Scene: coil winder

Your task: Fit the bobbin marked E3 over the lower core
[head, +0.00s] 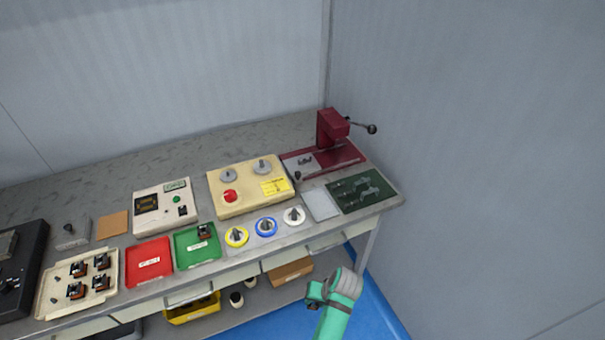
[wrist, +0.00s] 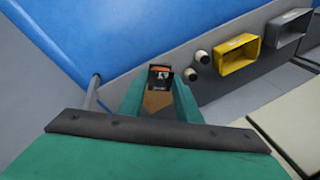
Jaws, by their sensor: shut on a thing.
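My gripper (head: 317,291) hangs in front of the bench at its right end, apart from the benchtop. In the wrist view its green fingers (wrist: 158,92) are shut on a small black and orange bobbin (wrist: 160,76). I cannot read a mark on it. Similar bobbins (head: 102,262) stand in the cream tray at the left, and another (head: 204,231) is in the green tray; their marks are too small to read. A small dark part (head: 305,161) sits on the base of the red press; I cannot tell whether it is the lower core.
The red press (head: 331,129) has a lever sticking out right. A yellow bin (wrist: 238,55) is below. A wall closes the right side.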

